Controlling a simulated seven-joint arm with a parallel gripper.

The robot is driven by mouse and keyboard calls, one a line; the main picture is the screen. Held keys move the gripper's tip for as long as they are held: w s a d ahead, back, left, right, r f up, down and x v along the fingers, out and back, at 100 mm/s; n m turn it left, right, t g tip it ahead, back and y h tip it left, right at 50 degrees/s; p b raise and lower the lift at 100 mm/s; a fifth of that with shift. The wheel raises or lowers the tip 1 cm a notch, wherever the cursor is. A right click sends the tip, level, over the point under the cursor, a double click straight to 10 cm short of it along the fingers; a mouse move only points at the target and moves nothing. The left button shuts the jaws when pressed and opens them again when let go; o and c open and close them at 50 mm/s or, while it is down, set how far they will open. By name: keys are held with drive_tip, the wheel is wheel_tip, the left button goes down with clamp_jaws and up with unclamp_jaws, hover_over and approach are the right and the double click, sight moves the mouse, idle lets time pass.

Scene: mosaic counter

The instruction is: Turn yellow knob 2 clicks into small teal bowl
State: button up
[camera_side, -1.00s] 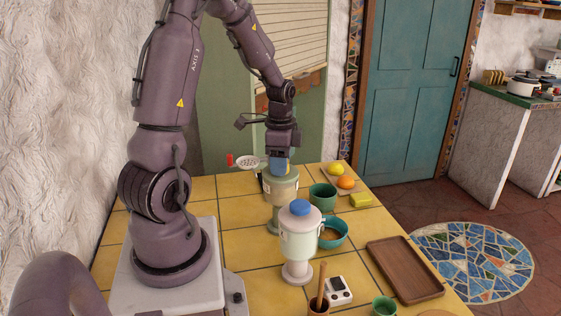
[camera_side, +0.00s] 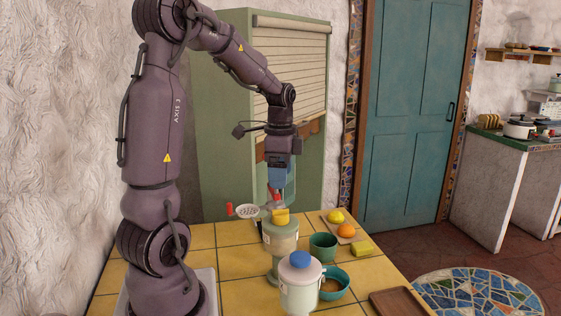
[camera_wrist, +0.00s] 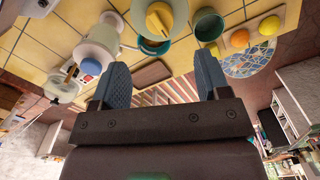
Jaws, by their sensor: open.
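The yellow knob (camera_side: 281,216) sits on top of a pale green dispenser (camera_side: 281,238). In the wrist view the knob (camera_wrist: 160,19) shows from above. A teal bowl (camera_side: 343,274) with tan contents stands right of the dispensers; its rim also shows in the wrist view (camera_wrist: 153,47). My gripper (camera_side: 281,184) is above the yellow knob and apart from it. Its blue fingers (camera_wrist: 163,85) are spread with nothing between them.
A white dispenser with a blue knob (camera_side: 300,260) stands in front. A brown tray (camera_side: 400,303) is front right.

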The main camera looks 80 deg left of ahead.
sight(280, 211)
drive_tip(key=shift+r, duration=1.55)
drive_tip(key=shift+w+d, duration=0.1)
wheel_tip(280, 211, down, 13)
drive_tip(key=n, duration=1.8)
drive_tip(key=c, duration=0.9)
